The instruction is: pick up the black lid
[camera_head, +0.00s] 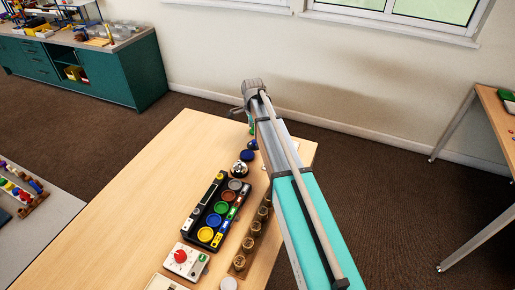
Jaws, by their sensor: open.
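My gripper (238,111) is at the far end of my raised arm, above the far part of the wooden table (130,190). It is small in view and partly hidden by the arm; I see nothing held in it. I cannot pick out the black lid for certain. A dark, shiny round thing (239,170) stands on the table nearer than the gripper. A dark blue round piece (247,156) lies just beyond it, and another small dark piece (252,145) is partly hidden beside my arm.
A black tray (195,228) holds several coloured round pieces. A wooden rack with several jars (247,244) stands to its right, partly under my arm. A white box with a red knob (180,257) is in front. The table's left side is clear.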

